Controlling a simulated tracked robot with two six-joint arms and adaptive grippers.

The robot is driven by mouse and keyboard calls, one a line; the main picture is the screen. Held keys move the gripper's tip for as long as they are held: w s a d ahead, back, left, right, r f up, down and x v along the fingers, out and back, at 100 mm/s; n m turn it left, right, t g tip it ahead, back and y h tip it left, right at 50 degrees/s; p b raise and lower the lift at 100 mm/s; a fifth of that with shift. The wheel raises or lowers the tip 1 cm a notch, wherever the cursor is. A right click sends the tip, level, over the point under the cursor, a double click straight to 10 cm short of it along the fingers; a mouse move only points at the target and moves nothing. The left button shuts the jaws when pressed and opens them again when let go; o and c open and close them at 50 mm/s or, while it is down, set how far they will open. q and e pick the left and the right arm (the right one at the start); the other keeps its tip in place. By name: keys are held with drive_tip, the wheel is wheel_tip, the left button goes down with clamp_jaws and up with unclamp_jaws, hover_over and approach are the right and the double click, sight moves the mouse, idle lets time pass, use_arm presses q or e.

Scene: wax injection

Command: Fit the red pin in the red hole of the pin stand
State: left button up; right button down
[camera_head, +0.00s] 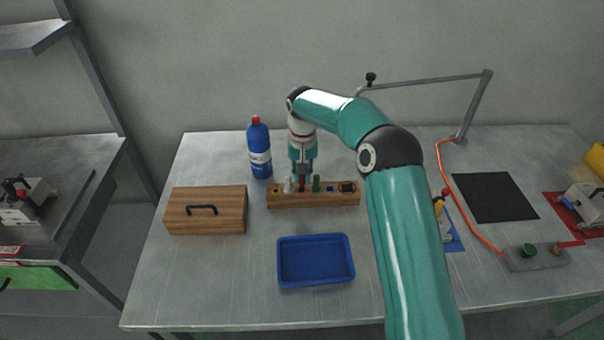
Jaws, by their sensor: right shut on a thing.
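The wooden pin stand (313,201) lies along the back middle of the table. My right gripper (302,177) points straight down over its left half, shut on the red pin (302,186). The pin is upright and mostly hidden by the fingers. Its lower end is at the stand's top, but I cannot tell how deep it sits in the hole, and the red hole is hidden. A pale pin (288,185) stands just left of the gripper and a green pin (316,184) just right. My left gripper is out of view.
A blue bottle (259,150) with a red cap stands behind left. A wooden box (206,222) with a black handle lies left, and an empty blue tray (316,283) in front. A black mat (494,197) and an orange cable (462,213) lie right. The front left table is clear.

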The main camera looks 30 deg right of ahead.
drive_tip(key=shift+f+b, duration=0.85)
drive_tip(key=shift+f, duration=0.6)
drive_tip(key=c, duration=1.1)
unclamp_jaws()
drive_tip(key=shift+o, duration=0.2)
wheel_tip(320, 180, up, 12)
drive_tip(key=shift+f, duration=0.1)
